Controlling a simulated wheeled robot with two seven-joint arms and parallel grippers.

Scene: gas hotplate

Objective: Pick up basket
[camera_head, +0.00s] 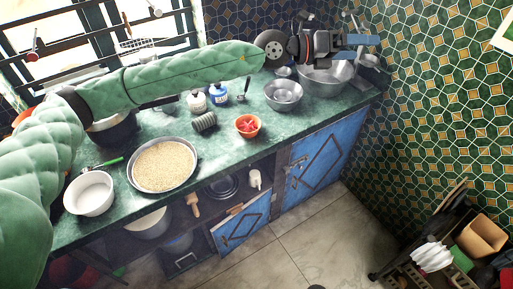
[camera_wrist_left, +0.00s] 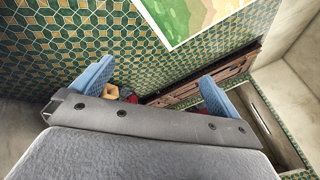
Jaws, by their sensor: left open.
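I cannot tell for sure which thing is the basket. A tan open-topped container (camera_head: 483,236) sits among other items at the lower right of the head view. A small wire basket (camera_head: 137,44) hangs at the window at the upper left. My left gripper (camera_head: 370,52) is at the end of the green-sleeved arm, above the counter's far right end, apart from both. In the left wrist view its two blue fingers (camera_wrist_left: 155,90) are spread, with nothing held between them. A small tan thing (camera_wrist_left: 111,92) shows beyond the left finger. My right gripper is not in view.
The green counter (camera_head: 225,140) carries metal bowls (camera_head: 283,95), a tray of grain (camera_head: 163,165), a white bowl (camera_head: 89,193) and a red-filled bowl (camera_head: 248,126). A blue cabinet door (camera_head: 240,226) stands open below. The tiled floor (camera_head: 310,245) has free room.

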